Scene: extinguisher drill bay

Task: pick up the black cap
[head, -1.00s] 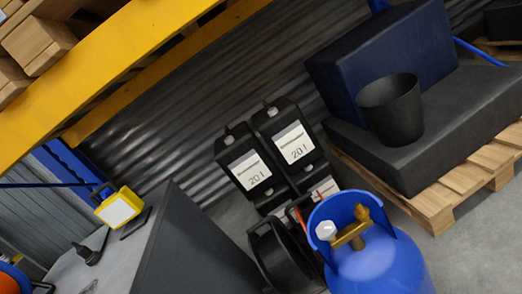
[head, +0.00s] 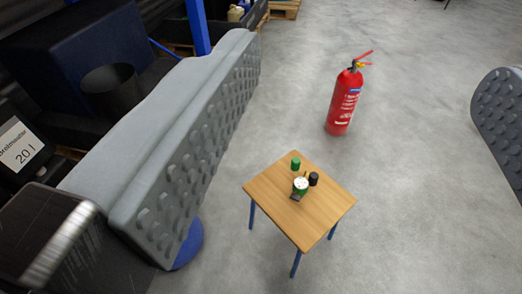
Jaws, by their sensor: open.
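A small wooden table (head: 322,213) with blue legs stands on the floor, below the middle of the view. A small black cylinder, which looks like the black cap (head: 313,179), stands on it toward the back, right of a green and white round thing (head: 301,185). A small green cylinder (head: 296,163) stands behind them, and a small dark flat piece (head: 296,198) lies in front. My gripper (head: 370,100) is wide open and empty; its grey studded fingers show at the left and right edges. The table is far beyond the fingers.
A red fire extinguisher (head: 345,100) stands on the floor behind the table. A black bin (head: 112,90) and a black 20 l canister (head: 22,150) are at the left. Blue post (head: 197,25) rises at the top. Grey floor around the table is mostly clear.

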